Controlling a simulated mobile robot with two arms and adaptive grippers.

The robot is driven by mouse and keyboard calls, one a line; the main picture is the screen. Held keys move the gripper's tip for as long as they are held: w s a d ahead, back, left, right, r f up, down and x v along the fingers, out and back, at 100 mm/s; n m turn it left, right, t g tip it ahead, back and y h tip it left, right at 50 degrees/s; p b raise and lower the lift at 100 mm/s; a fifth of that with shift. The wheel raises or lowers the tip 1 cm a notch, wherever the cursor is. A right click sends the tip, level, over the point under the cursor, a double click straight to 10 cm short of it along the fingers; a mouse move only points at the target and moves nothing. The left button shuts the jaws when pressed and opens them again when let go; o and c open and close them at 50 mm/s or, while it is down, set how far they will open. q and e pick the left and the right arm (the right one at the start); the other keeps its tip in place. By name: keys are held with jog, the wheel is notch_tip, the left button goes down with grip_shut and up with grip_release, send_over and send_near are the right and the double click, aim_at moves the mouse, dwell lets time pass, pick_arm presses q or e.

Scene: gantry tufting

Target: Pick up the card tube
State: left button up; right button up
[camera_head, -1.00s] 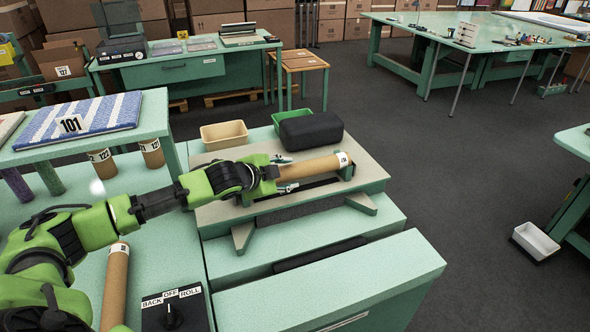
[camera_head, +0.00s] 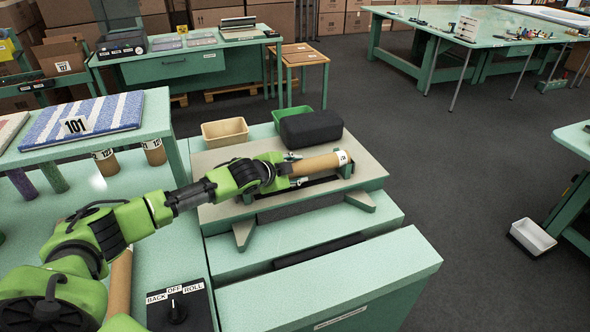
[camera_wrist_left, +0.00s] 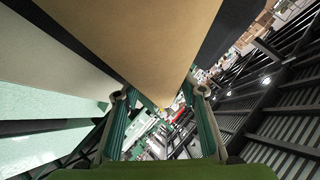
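A brown card tube (camera_head: 318,165) with a white label near its right end lies on a beige-topped stand (camera_head: 225,212). My left gripper (camera_head: 297,175) is at the tube's left part and hides that end in the head view. In the left wrist view, the tube (camera_wrist_left: 140,40) fills the upper middle, just beyond the fingertips. The two fingers of the left gripper (camera_wrist_left: 160,93) are spread apart there, with a gap between them. I cannot tell whether either finger touches the tube. My right gripper is not in view.
A black rounded case (camera_head: 311,128) and a tan bin (camera_head: 224,132) stand behind the tube. Another brown tube (camera_head: 120,285) lies on the left bench, partly behind my arm. A switch box (camera_head: 180,306) is at the front. Labelled tubes stand under the shelf (camera_head: 150,125).

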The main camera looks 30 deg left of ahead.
pick_arm(q)
jog(key=c, duration=0.6)
